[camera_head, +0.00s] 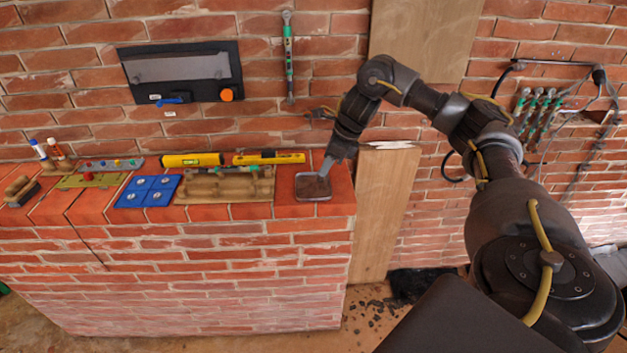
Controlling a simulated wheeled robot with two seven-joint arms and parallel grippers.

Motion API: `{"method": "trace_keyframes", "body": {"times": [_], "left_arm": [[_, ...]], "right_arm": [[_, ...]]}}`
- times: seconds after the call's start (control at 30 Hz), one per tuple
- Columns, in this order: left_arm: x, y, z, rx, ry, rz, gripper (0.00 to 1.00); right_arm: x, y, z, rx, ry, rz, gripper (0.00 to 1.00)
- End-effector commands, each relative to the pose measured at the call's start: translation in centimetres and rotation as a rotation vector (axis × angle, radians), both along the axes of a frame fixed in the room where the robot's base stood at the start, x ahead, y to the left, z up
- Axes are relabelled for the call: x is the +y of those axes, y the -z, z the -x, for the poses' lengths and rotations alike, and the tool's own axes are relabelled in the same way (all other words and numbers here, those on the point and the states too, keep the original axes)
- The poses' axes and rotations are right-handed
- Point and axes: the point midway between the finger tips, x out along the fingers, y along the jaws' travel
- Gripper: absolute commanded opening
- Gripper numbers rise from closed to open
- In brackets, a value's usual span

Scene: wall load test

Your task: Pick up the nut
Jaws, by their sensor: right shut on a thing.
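My right gripper (326,165) reaches down from the wall side to a small grey tray (313,197) at the right end of the brick ledge. Its fingertips are at the tray, over the dark contents inside. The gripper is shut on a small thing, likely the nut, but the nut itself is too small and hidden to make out. My left gripper is not in view.
A black wall panel (182,72) hangs above. A wooden board (385,205) stands right of the ledge.

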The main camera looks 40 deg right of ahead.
Motion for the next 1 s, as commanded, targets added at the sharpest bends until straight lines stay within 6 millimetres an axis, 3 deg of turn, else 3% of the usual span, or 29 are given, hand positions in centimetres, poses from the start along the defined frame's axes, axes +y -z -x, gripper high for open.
{"method": "trace_keyframes", "body": {"times": [0.2, 0.4, 1.0], "left_arm": [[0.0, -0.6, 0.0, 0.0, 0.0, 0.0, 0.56], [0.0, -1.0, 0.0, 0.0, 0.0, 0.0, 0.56], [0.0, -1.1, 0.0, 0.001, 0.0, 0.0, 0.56]], "right_arm": [[-2.2, -2.3, 4.8, 0.0, 0.002, 0.002, 0.0], [-3.2, -3.4, 7.1, 0.002, 0.001, 0.0, 0.0], [-3.5, -3.6, 7.9, 0.003, -0.001, 0.0, 0.0]]}}
